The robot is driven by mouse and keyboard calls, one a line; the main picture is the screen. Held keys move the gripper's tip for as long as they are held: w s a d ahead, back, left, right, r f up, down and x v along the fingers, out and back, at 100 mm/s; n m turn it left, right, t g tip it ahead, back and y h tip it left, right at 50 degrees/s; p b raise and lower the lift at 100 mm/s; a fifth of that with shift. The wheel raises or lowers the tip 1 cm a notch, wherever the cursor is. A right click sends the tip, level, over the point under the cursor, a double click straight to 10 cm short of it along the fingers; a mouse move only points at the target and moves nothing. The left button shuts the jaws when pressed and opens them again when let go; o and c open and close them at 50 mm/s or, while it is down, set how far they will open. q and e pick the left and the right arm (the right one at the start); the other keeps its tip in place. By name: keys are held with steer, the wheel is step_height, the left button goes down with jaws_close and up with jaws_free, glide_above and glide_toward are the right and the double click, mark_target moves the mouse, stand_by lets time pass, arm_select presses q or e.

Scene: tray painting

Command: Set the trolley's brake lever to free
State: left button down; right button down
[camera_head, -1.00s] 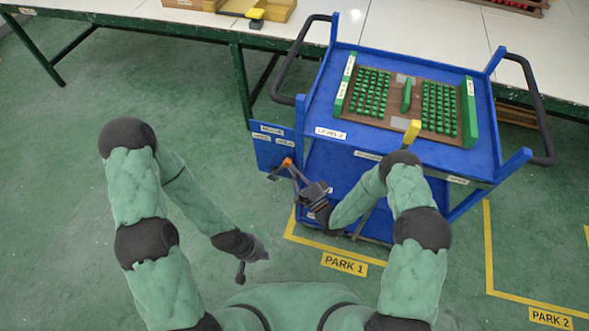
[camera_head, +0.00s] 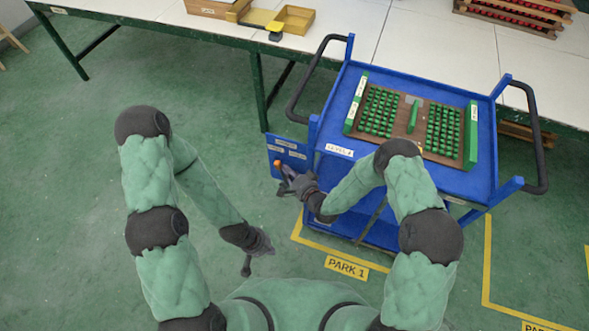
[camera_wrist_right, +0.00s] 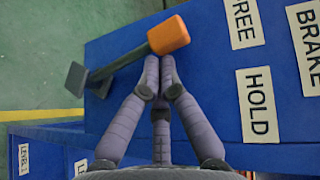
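The brake lever has an orange knob (camera_head: 277,164) and hangs at the blue brake panel (camera_head: 275,155) on the trolley's left side. In the right wrist view the orange knob (camera_wrist_right: 168,36) lies nearer the FREE label (camera_wrist_right: 243,22) than the HOLD label (camera_wrist_right: 258,104). A grey bar runs from it to a dark end piece (camera_wrist_right: 76,78). My right gripper (camera_wrist_right: 160,60) has its fingertips together just by the knob, seemingly touching it, with nothing visible between them. It also shows in the head view (camera_head: 287,174). My left gripper (camera_head: 262,247) hangs over the floor, its fingers unclear.
The blue trolley (camera_head: 350,165) carries a brown tray (camera_head: 432,147) with rows of green pieces. A white-topped table (camera_head: 340,27) stands behind it. A PARK 1 floor marking (camera_head: 347,268) lies in front. The green floor at left is clear.

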mark_target(280, 169)
steer(key=shift+w+a+r+n+g+h, duration=0.15)
steer(key=shift+w+a+n+g+h, duration=0.1)
steer(key=shift+a, duration=0.25)
steer(key=shift+w+a+r+n+g+h, duration=0.1)
steer(key=shift+a+n+g+h, duration=0.15)
steer(key=shift+a, duration=0.25)
arm_select(q)
steer(key=shift+r, duration=0.5)
arm_select(e)
steer(key=shift+w+a+f, duration=0.1)
steer(key=shift+a+f, duration=0.1)
steer(key=shift+a, duration=0.25)
